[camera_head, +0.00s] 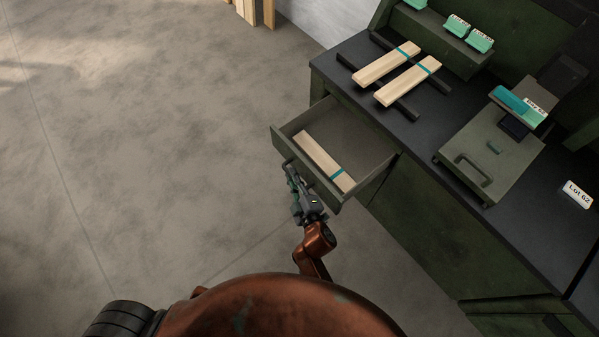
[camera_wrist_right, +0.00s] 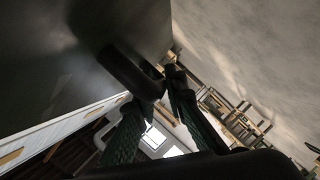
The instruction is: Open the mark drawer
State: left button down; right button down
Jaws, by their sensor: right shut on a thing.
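A drawer (camera_head: 278,143) under the dark bench stands pulled out, its grey inside open to view. One pale wooden slat with a teal band (camera_head: 322,161) lies in it. My right gripper (camera_head: 291,179) is at the drawer's front, shut on its handle. In the right wrist view, the dark handle (camera_wrist_right: 130,72) lies at the fingertips of the right gripper (camera_wrist_right: 158,90), against the dark drawer front (camera_wrist_right: 60,70). The exact contact is partly hidden. I cannot read any label on this drawer. My left gripper is not in view.
On the bench top (camera_head: 345,58), two banded wooden slats (camera_head: 388,65) lie across dark rails. The floor (camera_head: 150,150) left of the drawer is clear.

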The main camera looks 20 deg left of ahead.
jog(key=shift+s+a, duration=0.15)
jog(key=shift+s, duration=0.05)
jog(key=c, duration=2)
grip_release()
jog(key=shift+o, duration=0.2)
jog(key=v, duration=1.2)
